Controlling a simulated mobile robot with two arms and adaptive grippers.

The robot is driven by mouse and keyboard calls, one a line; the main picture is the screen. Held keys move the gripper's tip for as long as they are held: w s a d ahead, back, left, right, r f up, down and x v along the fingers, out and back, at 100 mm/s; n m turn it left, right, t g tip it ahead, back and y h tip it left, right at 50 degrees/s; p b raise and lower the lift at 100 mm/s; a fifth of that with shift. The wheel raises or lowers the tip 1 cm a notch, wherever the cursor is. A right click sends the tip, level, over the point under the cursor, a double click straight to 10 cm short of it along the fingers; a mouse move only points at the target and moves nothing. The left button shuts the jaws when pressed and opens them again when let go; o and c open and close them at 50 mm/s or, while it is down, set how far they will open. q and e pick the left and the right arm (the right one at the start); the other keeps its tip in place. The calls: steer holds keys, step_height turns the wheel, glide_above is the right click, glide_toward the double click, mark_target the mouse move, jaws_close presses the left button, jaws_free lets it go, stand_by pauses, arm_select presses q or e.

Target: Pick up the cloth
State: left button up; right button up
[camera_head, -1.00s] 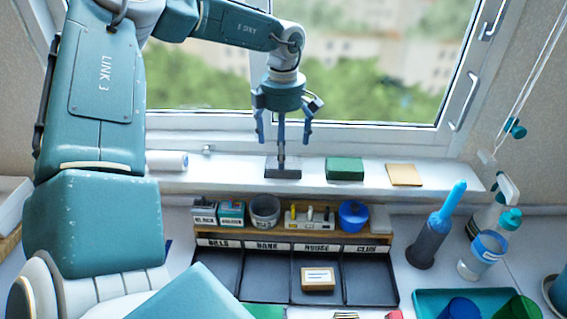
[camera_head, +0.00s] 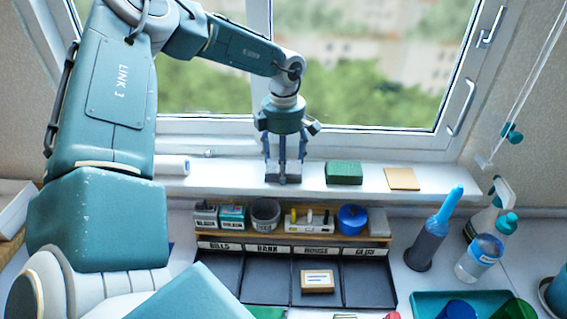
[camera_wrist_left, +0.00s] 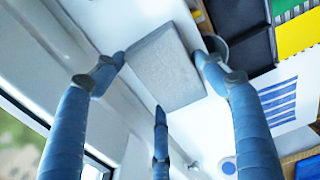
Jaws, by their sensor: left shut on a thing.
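A grey, flat, block-shaped folded cloth (camera_head: 271,171) lies on the white windowsill below the window. It also shows in the left wrist view (camera_wrist_left: 165,68) as a pale grey slab with rounded corners. My left gripper (camera_head: 284,178) points straight down at it, with its blue fingers around the cloth's sides. In the left wrist view the fingers of my left gripper (camera_wrist_left: 160,75) reach the cloth's edges from both sides and from below, and it is shut on the cloth. The cloth still appears at sill level. My right gripper is not in view.
A green block (camera_head: 344,172) and a tan pad (camera_head: 402,179) lie to the right on the sill (camera_head: 230,182), and a white roll (camera_head: 172,165) to the left. Below stands a wooden rack (camera_head: 330,233) with small containers above labelled black trays (camera_head: 362,280). Bottles (camera_head: 480,256) stand right.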

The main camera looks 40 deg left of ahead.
arm_select(q)
steer(key=shift+w+r, duration=0.1)
steer(key=shift+r, duration=0.55)
step_height(320, 180, up, 19)
steer(key=b, duration=0.2)
steer(key=shift+b, duration=0.3)
steer(key=shift+f, duration=0.15)
steer(key=o, duration=0.5)
steer(key=c, duration=0.4)
